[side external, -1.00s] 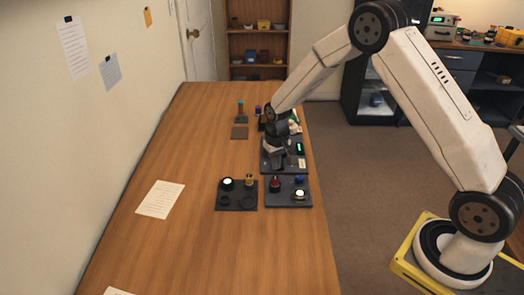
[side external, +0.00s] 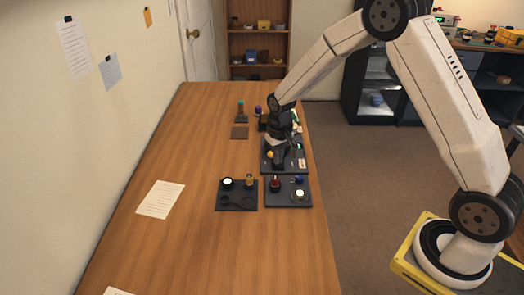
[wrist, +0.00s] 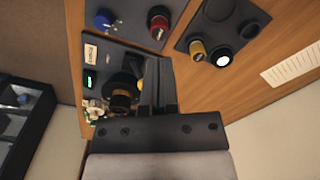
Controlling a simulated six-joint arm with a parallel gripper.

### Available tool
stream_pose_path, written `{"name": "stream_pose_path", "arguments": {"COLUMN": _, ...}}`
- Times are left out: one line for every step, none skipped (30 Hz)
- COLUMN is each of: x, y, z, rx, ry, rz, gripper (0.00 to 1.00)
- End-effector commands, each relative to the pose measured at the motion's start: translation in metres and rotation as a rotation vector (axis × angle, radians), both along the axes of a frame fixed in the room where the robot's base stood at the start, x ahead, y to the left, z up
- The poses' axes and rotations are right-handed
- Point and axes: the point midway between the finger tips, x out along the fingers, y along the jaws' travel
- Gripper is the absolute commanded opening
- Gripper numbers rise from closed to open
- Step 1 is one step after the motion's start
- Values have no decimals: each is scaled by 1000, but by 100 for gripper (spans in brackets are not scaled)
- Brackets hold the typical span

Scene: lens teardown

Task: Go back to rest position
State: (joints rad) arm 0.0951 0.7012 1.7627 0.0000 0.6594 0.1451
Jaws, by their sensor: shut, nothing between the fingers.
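My gripper (side external: 279,163) is over the far dark station with a small green display (side external: 300,146), at the right side of the bench. In the wrist view my gripper (wrist: 158,62) has its dark fingers together, with nothing between them. Beside the fingers stands a dark cylindrical part with a brownish-gold band (wrist: 121,97). In the side view my arm partly hides the station. I cannot tell how far my fingertips are above it.
Two dark trays, left (side external: 237,207) and right (side external: 304,203), stand nearer on the wooden bench (side external: 215,250) and hold small round parts.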

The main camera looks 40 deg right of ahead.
Motion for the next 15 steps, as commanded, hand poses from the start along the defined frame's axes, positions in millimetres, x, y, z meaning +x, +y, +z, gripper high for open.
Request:
{"name": "stream_pose_path", "arguments": {"x": -5, "y": 3, "z": 6, "rx": -1, "ry": -9, "rz": 9, "gripper": 0}}
{"name": "stream_pose_path", "arguments": {"x": -9, "y": 4, "z": 10, "rx": -2, "ry": -15, "rz": 15, "gripper": 0}}
{"name": "stream_pose_path", "arguments": {"x": -14, "y": 6, "z": 15, "rx": -3, "ry": -22, "rz": 23, "gripper": 0}}
{"name": "stream_pose_path", "arguments": {"x": -19, "y": 8, "z": 18, "rx": -3, "ry": -28, "rz": 30, "gripper": 0}}
{"name": "stream_pose_path", "arguments": {"x": -23, "y": 10, "z": 22, "rx": -4, "ry": -35, "rz": 38, "gripper": 0}}
{"name": "stream_pose_path", "arguments": {"x": -30, "y": 12, "z": 27, "rx": -4, "ry": -43, "rz": 48, "gripper": 0}}
{"name": "stream_pose_path", "arguments": {"x": -35, "y": 13, "z": 31, "rx": -5, "ry": -51, "rz": 56, "gripper": 0}}
{"name": "stream_pose_path", "arguments": {"x": -41, "y": 15, "z": 34, "rx": -6, "ry": -58, "rz": 64, "gripper": 0}}
{"name": "stream_pose_path", "arguments": {"x": -48, "y": 17, "z": 39, "rx": -7, "ry": -66, "rz": 73, "gripper": 0}}
{"name": "stream_pose_path", "arguments": {"x": -54, "y": 19, "z": 42, "rx": -9, "ry": -75, "rz": 81, "gripper": 0}}
{"name": "stream_pose_path", "arguments": {"x": -60, "y": 21, "z": 45, "rx": -9, "ry": -81, "rz": 89, "gripper": 0}}
{"name": "stream_pose_path", "arguments": {"x": -67, "y": 23, "z": 49, "rx": -11, "ry": -90, "rz": 101, "gripper": 0}}
{"name": "stream_pose_path", "arguments": {"x": -74, "y": 24, "z": 52, "rx": -11, "ry": -97, "rz": 109, "gripper": 0}}
{"name": "stream_pose_path", "arguments": {"x": -80, "y": 26, "z": 54, "rx": -12, "ry": -103, "rz": 116, "gripper": 0}}
{"name": "stream_pose_path", "arguments": {"x": -88, "y": 28, "z": 58, "rx": -14, "ry": -113, "rz": 126, "gripper": 0}}
